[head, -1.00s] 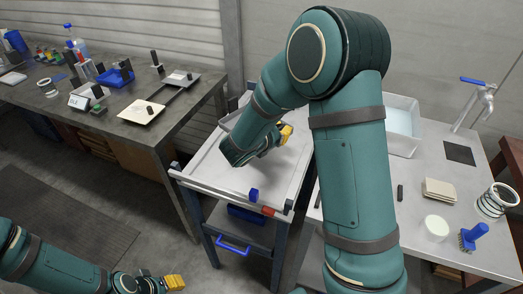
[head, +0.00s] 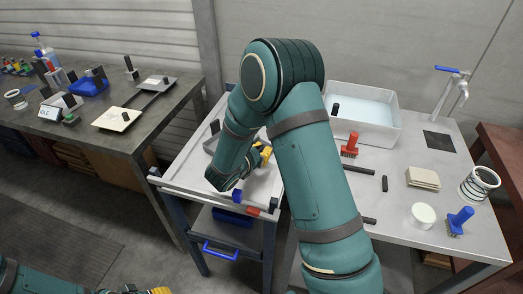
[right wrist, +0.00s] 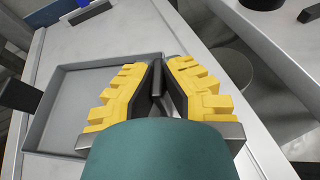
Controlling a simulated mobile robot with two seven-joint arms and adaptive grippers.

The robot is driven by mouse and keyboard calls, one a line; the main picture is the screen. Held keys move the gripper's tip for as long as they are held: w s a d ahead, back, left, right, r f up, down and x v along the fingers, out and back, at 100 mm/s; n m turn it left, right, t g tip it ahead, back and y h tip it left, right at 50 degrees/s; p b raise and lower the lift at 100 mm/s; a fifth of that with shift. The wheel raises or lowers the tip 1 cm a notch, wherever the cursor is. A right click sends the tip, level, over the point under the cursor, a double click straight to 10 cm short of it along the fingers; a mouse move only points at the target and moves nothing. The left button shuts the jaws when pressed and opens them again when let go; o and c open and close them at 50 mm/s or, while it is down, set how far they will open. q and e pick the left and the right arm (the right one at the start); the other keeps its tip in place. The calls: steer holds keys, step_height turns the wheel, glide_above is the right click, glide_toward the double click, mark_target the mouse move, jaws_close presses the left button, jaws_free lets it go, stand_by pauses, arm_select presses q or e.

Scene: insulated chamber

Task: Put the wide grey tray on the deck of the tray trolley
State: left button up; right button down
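The wide grey tray (right wrist: 95,105) is a shallow rimmed tray with an upright black post at its left end (right wrist: 15,95). In the head view the tray (head: 211,146) is over the back part of the tray trolley's pale deck (head: 183,172), partly hidden by my right arm. I cannot tell whether it touches the deck. My right gripper (right wrist: 160,75) has its yellow fingers closed around a dark post at the tray's right side; it also shows in the head view (head: 264,155). My left gripper (head: 160,291) is cut off at the bottom edge.
A blue part (head: 237,196) and a red part (head: 254,211) are at the deck's front edge. The right counter holds a water basin (head: 385,133), brushes and a white pot (head: 423,215). The left bench (head: 100,138) holds plates and a blue tray (head: 88,88).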

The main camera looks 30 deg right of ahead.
steer(key=shift+f, duration=0.1)
steer(key=c, duration=1.1)
jaws_free()
steer(key=shift+c, duration=0.2)
steer(key=shift+a+r, duration=0.15)
steer(key=shift+r, duration=0.05)
steer(key=p+v, duration=0.2)
steer(key=v, duration=0.9)
steer(key=shift+s+a, duration=0.2)
steer(key=shift+a, duration=0.1)
steer(key=shift+r, duration=0.15)
